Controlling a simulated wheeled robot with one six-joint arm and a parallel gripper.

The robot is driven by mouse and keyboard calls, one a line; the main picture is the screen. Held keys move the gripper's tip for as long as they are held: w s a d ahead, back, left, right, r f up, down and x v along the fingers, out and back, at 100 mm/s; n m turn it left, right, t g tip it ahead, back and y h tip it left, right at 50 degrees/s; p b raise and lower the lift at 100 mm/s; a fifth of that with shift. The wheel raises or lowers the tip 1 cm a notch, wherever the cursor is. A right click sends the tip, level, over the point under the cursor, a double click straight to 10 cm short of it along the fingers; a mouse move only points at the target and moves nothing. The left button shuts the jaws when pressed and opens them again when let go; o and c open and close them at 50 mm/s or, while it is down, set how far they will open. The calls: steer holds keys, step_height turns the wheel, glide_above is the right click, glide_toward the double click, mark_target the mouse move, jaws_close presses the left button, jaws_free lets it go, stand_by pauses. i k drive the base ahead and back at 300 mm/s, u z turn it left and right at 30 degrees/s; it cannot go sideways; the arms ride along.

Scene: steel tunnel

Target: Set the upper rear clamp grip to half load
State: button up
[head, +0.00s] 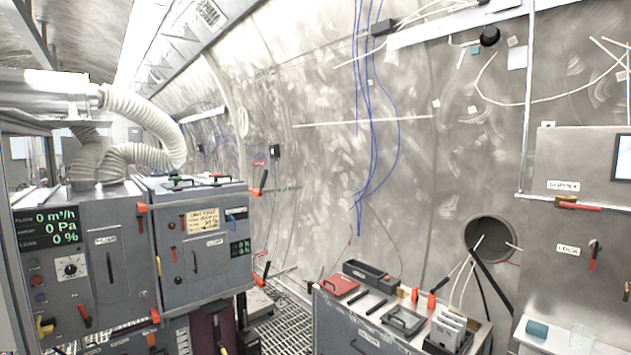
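A grey cabinet (203,245) stands left of centre with its door shut. On its right side an upper clamp grip (262,182), orange with a black end, stands out near the top edge. A lower clamp grip (262,273) of the same kind is below it. I cannot tell which carries the name upper rear. A small display (240,248) on the door has green digits, seemingly zeros. My gripper is not in view.
A larger display (49,227) on the left panel reads 0 m³/h, 0 Pa and 0 %. Ribbed hoses (140,112) run above the cabinet. A grey bench (360,325) with trays and tools stands right of centre. Open grated floor (287,322) lies between cabinet and bench.

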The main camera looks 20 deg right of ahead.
mark_target(266, 172)
steer(key=z, duration=1.3)
steer(key=i, duration=0.95)
steer(key=u, duration=0.85)
steer(key=i, duration=0.55)
steer(key=u, duration=0.6)
steer(key=i, duration=1.8)
steer(key=u, duration=0.15)
